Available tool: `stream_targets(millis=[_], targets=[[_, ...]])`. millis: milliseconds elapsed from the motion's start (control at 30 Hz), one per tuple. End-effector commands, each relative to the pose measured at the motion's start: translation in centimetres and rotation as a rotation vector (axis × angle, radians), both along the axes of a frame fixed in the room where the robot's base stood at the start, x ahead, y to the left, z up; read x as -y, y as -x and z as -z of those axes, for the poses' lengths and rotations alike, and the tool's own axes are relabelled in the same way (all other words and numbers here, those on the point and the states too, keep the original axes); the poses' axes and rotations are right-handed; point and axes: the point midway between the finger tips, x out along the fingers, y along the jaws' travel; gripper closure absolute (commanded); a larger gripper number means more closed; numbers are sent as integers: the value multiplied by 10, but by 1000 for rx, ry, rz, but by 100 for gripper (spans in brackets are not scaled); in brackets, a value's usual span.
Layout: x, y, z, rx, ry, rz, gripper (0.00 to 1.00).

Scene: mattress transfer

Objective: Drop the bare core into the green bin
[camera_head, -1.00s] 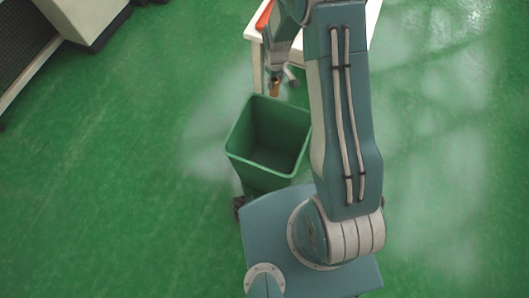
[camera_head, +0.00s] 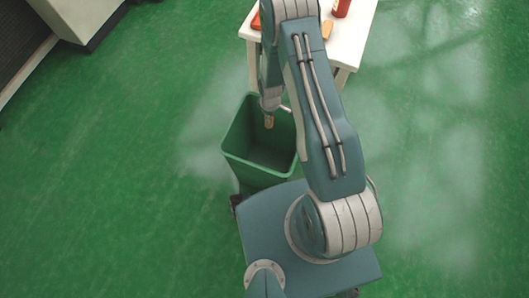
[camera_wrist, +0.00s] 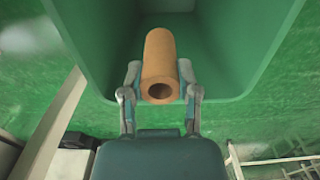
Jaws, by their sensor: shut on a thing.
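The bare core is a tan, hollow cardboard tube (camera_wrist: 159,58) in the wrist view, with its open end toward the camera. My gripper (camera_wrist: 160,88) is shut on it, one finger on each side. The green bin (camera_head: 229,150) stands on the floor, open at the top, and its wall also shows in the wrist view (camera_wrist: 240,50). In the head view the small end of the core (camera_head: 268,122) shows over the bin's opening, toward its far rim. The bin floor is partly hidden by my arm. I cannot tell how deep the core hangs.
A white table (camera_head: 345,48) stands behind the bin, with a red object (camera_head: 256,20), a red bottle (camera_head: 341,8) and a tan block (camera_head: 327,29) on it. The green floor to the left and right is clear.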

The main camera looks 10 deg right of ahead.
Motion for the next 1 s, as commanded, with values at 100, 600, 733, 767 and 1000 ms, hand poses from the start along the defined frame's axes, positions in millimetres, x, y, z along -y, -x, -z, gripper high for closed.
stream_targets(millis=[100, 600, 733, 767, 1000], targets=[[0, 0, 5, 0, 0, -1, 100], [0, 0, 5, 0, 0, 0, 19], [0, 0, 5, 0, 0, 0, 19], [0, 0, 5, 0, 0, 0, 19], [0, -1, -8, 3, 0, 0, 19]])
